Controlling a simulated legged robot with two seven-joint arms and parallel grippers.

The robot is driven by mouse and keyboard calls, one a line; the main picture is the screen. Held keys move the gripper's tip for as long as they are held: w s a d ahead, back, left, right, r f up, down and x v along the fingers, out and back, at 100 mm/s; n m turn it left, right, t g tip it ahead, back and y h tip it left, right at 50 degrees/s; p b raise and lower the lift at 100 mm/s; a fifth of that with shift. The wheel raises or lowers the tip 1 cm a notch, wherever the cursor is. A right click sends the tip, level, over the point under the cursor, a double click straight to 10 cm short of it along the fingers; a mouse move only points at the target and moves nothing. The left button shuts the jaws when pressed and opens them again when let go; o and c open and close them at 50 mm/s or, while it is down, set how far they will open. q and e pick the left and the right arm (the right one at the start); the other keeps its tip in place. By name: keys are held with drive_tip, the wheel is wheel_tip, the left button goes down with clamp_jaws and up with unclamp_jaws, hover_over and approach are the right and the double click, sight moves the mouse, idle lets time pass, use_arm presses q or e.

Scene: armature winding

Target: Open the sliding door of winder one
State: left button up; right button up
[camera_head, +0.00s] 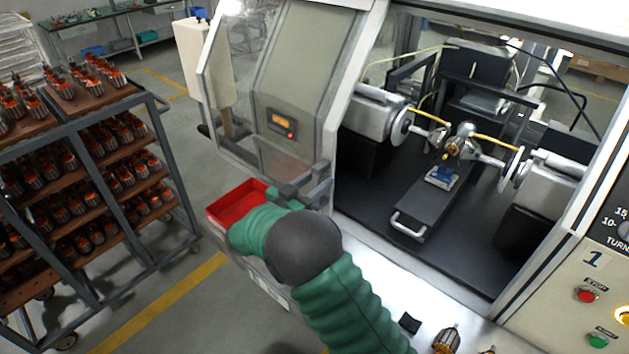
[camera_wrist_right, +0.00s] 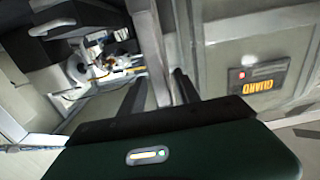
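The opening is uncovered, and the winding heads (camera_head: 375,112) and black bed (camera_head: 380,185) show inside. My right gripper (camera_head: 306,184) is at the lower part of the door's near edge. In the wrist view its two dark fingers (camera_wrist_right: 158,92) stand apart, with a pale upright bar (camera_wrist_right: 148,45) between them. I cannot tell whether they touch it. My left gripper is not in view.
A red tray (camera_head: 222,212) sits just left of my right gripper. A rack (camera_head: 160,105) of armatures stands at the left. Stop and start buttons (camera_head: 587,295) are at the right. Loose armatures (camera_head: 446,340) lie on the front ledge.

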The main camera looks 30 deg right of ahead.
drive_tip(key=b+v, duration=0.4)
drive_tip(key=v, duration=1.3)
drive_tip(key=shift+w+d+f, duration=0.1)
drive_tip(key=shift+d, duration=0.05)
